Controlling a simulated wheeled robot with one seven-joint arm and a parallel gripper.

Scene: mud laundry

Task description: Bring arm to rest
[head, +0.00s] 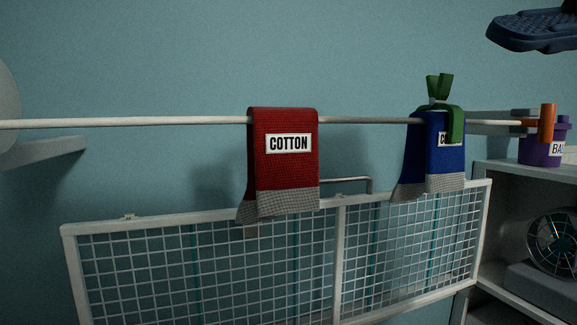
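My gripper and arm do not show in the head view, so I cannot see what the gripper holds, if anything. A red cloth (284,165) with a white COTTON label hangs folded over a pale line (180,122). A blue cloth (432,160) with a partly hidden label hangs over the same line to its right. A green clip (454,122) sits over the top of the blue cloth and covers part of its label.
A white wire-mesh rack (338,250) stands below the line. At right are an orange peg-like piece (547,123), a purple container (532,152), a shelf unit (500,171) and a fan (553,240). A dark blue ridged shoe-like object (535,30) is at upper right.

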